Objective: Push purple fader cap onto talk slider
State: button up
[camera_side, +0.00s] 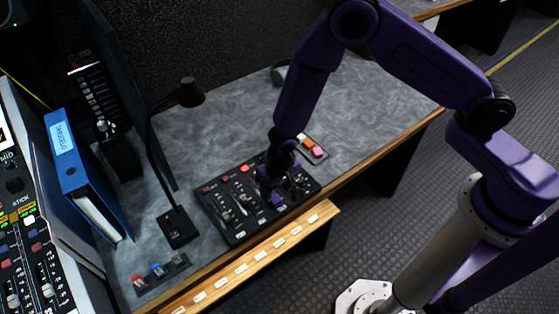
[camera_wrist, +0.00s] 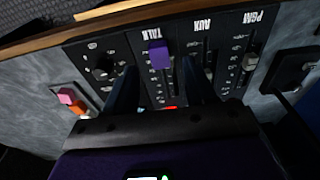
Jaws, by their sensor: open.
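The purple fader cap (camera_wrist: 159,54) stands at the TALK slider, by the TALK label (camera_wrist: 152,33) of the black fader panel (camera_wrist: 228,50). In the side view the cap (camera_side: 277,199) is a small purple spot near the panel's front edge. My gripper (camera_wrist: 160,74) is open, with one dark finger on each side of the cap and visible gaps between. In the side view my gripper (camera_side: 270,182) is low over the panel (camera_side: 240,235). The slider's stem is hidden under the cap, so I cannot tell how far down the cap sits.
A tray (camera_side: 325,157) with an orange and a pink cap lies behind the panel. Another tray (camera_side: 150,288) with red, blue and grey caps lies at the front left. A black desk lamp (camera_side: 178,226) and a blue binder (camera_side: 78,165) stand left. The desk's right side is clear.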

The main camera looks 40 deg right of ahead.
aim_at(279, 209)
notch_tip(279, 209, up, 14)
jog(key=s, duration=0.1)
jog(key=shift+s+f, duration=0.25)
jog(key=shift+s, duration=0.1)
jog(key=s+d+r+n, duration=0.6)
jog(key=s+d, duration=0.3)
jog(key=s, duration=0.1)
jog(key=s+d+r+n+g, duration=0.1)
jog(key=s+d+r+n, duration=0.5)
jog(key=s+d, duration=0.3)
jog(key=shift+s+d+r+n, duration=0.15)
jog(key=shift+s+r+n, duration=0.3)
jog(key=shift+s, duration=0.65)
jog(key=shift+r, duration=0.1)
